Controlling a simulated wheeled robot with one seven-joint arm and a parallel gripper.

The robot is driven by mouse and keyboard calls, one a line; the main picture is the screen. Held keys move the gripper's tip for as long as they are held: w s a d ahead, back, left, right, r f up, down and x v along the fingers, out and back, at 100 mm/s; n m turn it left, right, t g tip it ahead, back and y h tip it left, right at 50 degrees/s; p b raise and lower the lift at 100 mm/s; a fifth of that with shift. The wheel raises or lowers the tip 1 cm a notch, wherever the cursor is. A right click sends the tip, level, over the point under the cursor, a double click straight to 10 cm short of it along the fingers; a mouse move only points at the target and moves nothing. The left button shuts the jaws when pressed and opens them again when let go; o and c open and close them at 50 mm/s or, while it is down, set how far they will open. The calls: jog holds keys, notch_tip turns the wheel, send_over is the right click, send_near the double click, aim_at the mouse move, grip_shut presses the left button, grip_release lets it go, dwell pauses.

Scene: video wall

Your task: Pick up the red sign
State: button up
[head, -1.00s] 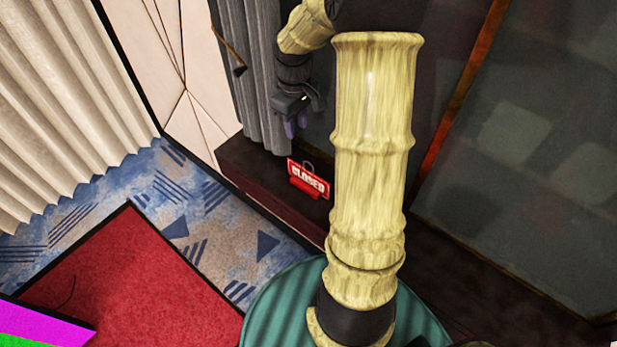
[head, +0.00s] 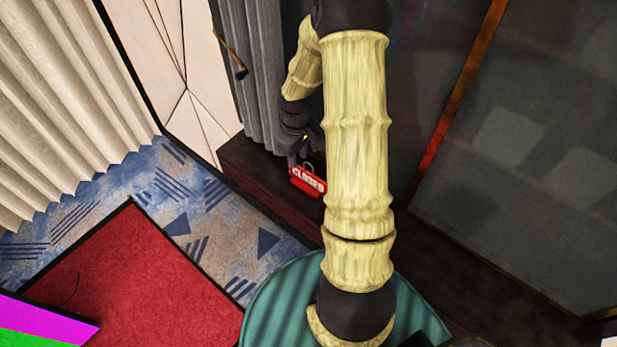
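The red sign (head: 309,182) with white "CLOSED" lettering stands on the dark ledge, just left of my arm. My gripper (head: 297,160) is at the upper left of the sign, with its purplish fingertips pointing down at the sign's top edge. The gripper covers part of that edge. I cannot tell whether the fingers touch the sign, or whether they are open or shut.
The dark ledge (head: 262,188) runs below a grey curtain (head: 252,75) and a dark glass panel (head: 530,150). A red mat (head: 140,285) lies on the blue patterned carpet (head: 130,180). A magenta and green panel (head: 40,325) is at the lower left.

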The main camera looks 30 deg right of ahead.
aim_at(298, 167)
jog(key=shift+s+a+f+p, duration=0.1)
jog(key=shift+f+p, duration=0.45)
jog(key=shift+f, duration=0.8)
jog(key=shift+a+f+p, duration=0.1)
jog(key=shift+f+p, duration=0.45)
jog(key=shift+f, duration=0.75)
jog(key=shift+d, duration=0.1)
jog(key=shift+c, duration=0.2)
grip_shut()
